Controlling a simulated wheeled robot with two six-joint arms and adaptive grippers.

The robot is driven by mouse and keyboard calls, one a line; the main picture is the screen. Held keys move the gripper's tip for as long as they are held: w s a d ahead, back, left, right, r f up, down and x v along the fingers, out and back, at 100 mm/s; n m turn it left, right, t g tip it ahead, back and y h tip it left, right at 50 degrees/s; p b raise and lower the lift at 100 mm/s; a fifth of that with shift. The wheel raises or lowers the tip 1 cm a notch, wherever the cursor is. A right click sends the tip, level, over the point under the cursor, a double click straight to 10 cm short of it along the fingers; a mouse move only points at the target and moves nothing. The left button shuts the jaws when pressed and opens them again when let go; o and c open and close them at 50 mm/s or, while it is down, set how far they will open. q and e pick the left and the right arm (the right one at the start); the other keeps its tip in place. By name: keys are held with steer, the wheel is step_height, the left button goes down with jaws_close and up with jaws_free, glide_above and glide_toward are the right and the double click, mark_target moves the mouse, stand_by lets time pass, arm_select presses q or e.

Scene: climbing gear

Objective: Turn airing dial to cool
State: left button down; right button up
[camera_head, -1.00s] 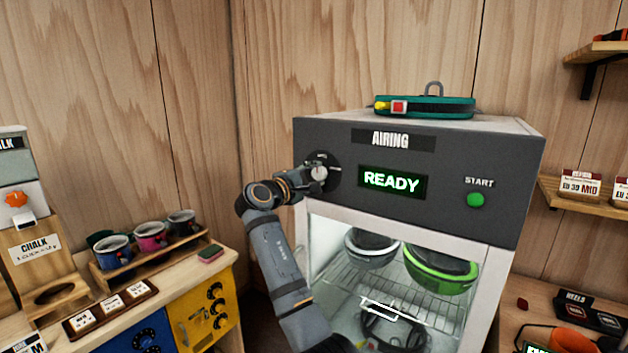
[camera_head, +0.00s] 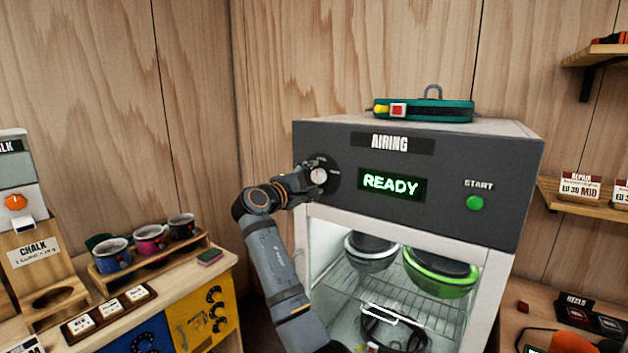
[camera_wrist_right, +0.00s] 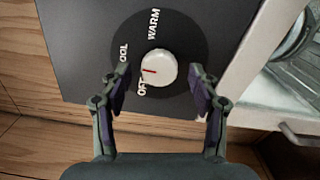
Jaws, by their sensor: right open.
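The airing dial is a round white knob (camera_wrist_right: 159,67) on a black disc with the words WARM, COOL and OFF. Its red mark points left in the right wrist view, between COOL and OFF. In the head view the right gripper (camera_head: 310,178) partly covers the dial disc. My left gripper is not in view.
The cabinet's display (camera_head: 391,184) reads READY, and a green START button (camera_head: 475,203) is to its right. Helmets (camera_head: 440,271) sit on a rack in the lit chamber below. A teal harness belt (camera_head: 440,112) lies on top. Mugs (camera_head: 151,238) stand on a rack at left.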

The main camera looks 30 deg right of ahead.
steer(key=v, duration=1.1)
steer(key=shift+a, duration=0.1)
